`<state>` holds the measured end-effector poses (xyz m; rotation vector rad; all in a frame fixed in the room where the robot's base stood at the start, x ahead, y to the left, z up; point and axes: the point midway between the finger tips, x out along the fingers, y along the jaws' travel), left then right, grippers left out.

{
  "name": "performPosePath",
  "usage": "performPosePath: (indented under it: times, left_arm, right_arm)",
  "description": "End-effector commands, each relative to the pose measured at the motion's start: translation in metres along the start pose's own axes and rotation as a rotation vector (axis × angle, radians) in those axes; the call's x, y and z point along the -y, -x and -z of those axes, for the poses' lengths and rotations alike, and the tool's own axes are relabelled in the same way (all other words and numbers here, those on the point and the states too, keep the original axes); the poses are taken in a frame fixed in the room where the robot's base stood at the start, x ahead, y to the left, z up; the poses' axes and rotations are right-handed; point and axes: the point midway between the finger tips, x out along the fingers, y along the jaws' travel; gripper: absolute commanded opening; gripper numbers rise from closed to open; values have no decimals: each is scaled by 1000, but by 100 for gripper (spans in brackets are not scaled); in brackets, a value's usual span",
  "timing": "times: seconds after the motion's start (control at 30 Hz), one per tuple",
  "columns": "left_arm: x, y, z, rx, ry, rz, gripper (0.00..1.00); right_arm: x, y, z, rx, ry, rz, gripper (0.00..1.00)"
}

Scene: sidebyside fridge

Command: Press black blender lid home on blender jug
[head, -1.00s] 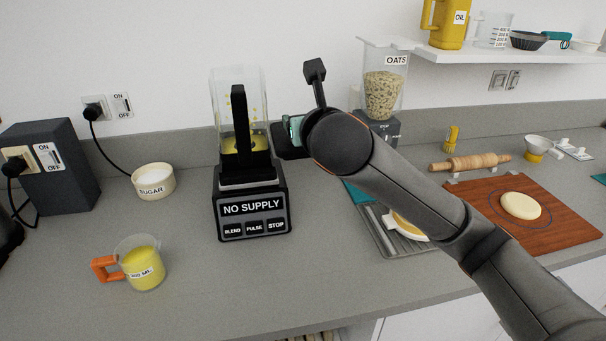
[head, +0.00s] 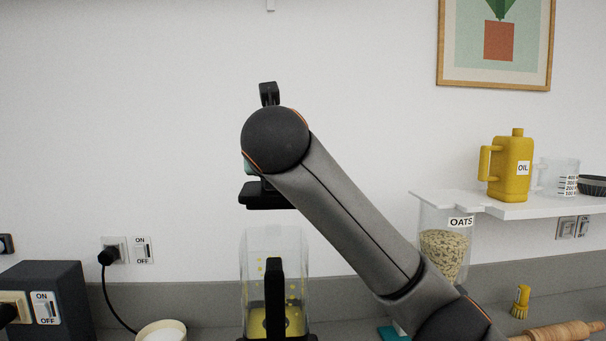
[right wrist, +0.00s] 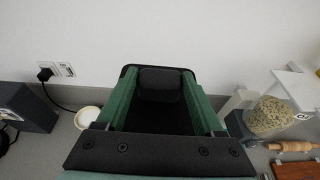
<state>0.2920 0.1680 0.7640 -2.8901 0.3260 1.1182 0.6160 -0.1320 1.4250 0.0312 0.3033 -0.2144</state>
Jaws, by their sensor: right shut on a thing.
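The black blender lid (head: 264,196) hangs in the air above the blender jug (head: 255,262), with a clear gap between them. The jug is clear, open at the top, with yellow contents and a black handle (head: 275,300) facing me. My right gripper (right wrist: 160,92) is shut on the lid; its green fingers lie on either side of the lid's raised black grip (right wrist: 160,84). In the head view my wrist hides most of this gripper. The lid hides the jug in the right wrist view. My left gripper is out of view.
An oats container (head: 445,255) stands right of the jug, below a white shelf (head: 520,207) with an oil jug (head: 511,168). A sugar bowl (head: 162,331) and a dark switch box (head: 62,300) are at left. The wall behind the lid is bare.

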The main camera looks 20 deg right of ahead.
Motion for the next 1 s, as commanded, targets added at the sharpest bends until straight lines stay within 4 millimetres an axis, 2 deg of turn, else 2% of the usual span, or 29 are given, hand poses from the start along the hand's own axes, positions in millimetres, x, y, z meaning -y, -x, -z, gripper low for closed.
performPosePath:
  times: [0.17, 0.47, 0.77, 1.0]
  left_arm:
    - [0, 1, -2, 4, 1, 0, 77]
    - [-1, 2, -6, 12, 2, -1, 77]
    - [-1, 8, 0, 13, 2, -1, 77]
    - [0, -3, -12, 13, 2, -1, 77]
  right_arm:
    - [-8, 4, 0, 2, 4, -14, 29]
    - [-8, 4, 0, 2, 4, -14, 29]
    - [-7, 5, -2, 2, 4, -12, 29]
    - [-7, -3, 22, 0, 5, -13, 29]
